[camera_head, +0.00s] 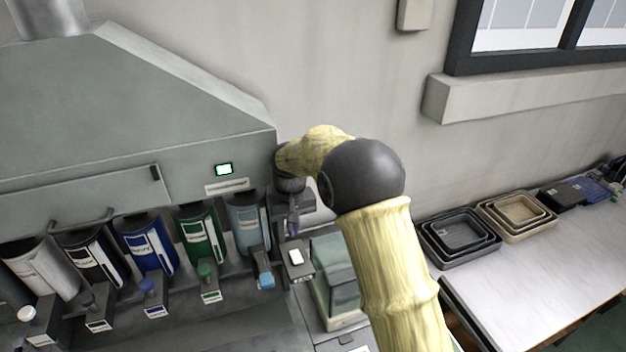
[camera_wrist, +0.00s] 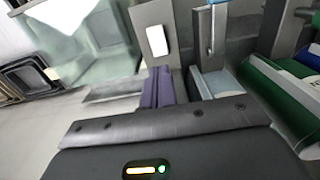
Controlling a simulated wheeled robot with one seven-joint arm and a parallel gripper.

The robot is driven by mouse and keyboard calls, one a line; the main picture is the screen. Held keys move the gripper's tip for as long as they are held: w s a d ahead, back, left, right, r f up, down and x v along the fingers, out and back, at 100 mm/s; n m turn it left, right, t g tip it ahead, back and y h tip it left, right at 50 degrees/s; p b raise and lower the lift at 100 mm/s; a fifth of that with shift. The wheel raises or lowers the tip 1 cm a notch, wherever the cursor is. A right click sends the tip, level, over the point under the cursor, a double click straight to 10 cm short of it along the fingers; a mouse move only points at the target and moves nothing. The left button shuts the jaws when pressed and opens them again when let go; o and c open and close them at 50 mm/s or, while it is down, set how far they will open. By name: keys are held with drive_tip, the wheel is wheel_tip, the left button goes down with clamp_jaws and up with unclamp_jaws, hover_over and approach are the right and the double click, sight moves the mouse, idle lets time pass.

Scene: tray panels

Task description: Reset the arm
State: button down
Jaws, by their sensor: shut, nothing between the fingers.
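My arm, in a yellow sleeve with a dark round joint, reaches up and across the middle of the head view. My gripper (camera_head: 292,226) hangs at its far end, pointing down beside the right end of the dispenser machine. In the wrist view the narrow purple fingers of my gripper (camera_wrist: 158,84) are together with nothing between them. They are seen over a metal panel with a white rectangular switch (camera_wrist: 156,40). The switch (camera_head: 296,256) also shows in the head view, just below the fingers. I cannot tell how far the fingers are above it.
A hooded grey machine (camera_head: 120,120) fills the left, with several canisters, including a blue one (camera_head: 150,245) and a green one (camera_head: 200,238). A greenish clear box (camera_head: 336,270) stands right of the switch. Black trays (camera_head: 440,255) and beige trays (camera_head: 497,228) sit on a pale counter (camera_head: 530,290).

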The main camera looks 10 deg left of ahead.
drive_tip(key=shift+d, duration=0.1)
drive_tip(key=s+d+m+t+b, duration=0.1)
drive_tip(key=s+d+b, duration=0.15)
drive_tip(key=d, duration=0.55)
drive_tip(key=s+d+m+b, duration=0.2)
drive_tip(key=s+d, duration=0.2)
drive_tip(key=d, duration=0.4)
drive_tip(key=s+d+f+m+t+b, duration=0.1)
drive_tip(key=s+d+f+m+b, duration=0.1)
drive_tip(key=s+d, duration=0.8)
drive_tip(key=s+f+b, duration=0.1)
drive_tip(key=s+f, duration=0.1)
drive_tip(key=s, duration=0.2)
drive_tip(key=shift+s+d+t, duration=0.3)
drive_tip(key=shift+s+d, duration=0.05)
drive_tip(key=shift+d, duration=0.05)
drive_tip(key=shift+a, duration=0.1)
